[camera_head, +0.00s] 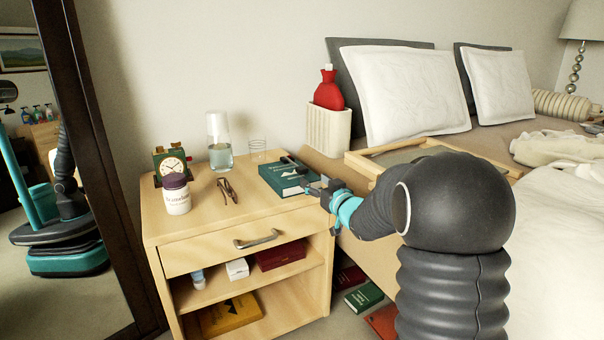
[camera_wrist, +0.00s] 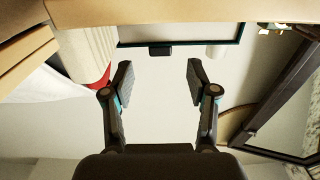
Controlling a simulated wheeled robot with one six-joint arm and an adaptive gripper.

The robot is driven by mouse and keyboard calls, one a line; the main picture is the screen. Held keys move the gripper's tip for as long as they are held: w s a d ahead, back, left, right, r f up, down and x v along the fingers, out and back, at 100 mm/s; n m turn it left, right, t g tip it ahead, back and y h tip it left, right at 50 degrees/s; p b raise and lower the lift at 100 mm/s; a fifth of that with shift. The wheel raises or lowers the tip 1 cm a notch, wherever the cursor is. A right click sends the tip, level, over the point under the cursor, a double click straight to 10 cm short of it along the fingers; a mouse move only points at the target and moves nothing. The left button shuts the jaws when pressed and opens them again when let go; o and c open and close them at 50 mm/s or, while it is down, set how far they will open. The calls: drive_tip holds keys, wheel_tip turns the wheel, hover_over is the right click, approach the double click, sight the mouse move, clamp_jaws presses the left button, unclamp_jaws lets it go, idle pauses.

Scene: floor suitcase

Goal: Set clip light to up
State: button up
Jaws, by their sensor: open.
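A small dark object that looks like the clip light (camera_head: 293,162) is at the top of the dark green book (camera_head: 284,181) on the nightstand. Its setting is too small to tell. My gripper (camera_head: 318,188) is at the book's right front corner, by the nightstand's right edge. In the wrist view my gripper (camera_wrist: 160,72) has its two fingers spread apart with nothing between them. A small black block (camera_wrist: 160,50), perhaps part of the light, sits at a dark-edged panel beyond the fingertips. I cannot tell whether the gripper touches the book.
The nightstand (camera_head: 163,230) also bears a clock (camera_head: 173,164), a white jar (camera_head: 177,197), glasses (camera_head: 228,191), a water carafe (camera_head: 219,145) and a clear tumbler (camera_head: 257,150). A red hot-water bottle (camera_head: 328,90) stands in a white holder (camera_head: 329,130). The bed is at right, a mirror at left.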

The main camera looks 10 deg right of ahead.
sight(305, 173)
drive_tip(key=x, duration=0.8)
drive_tip(key=shift+w+a, duration=0.1)
drive_tip(key=shift+w, duration=0.2)
clamp_jaws()
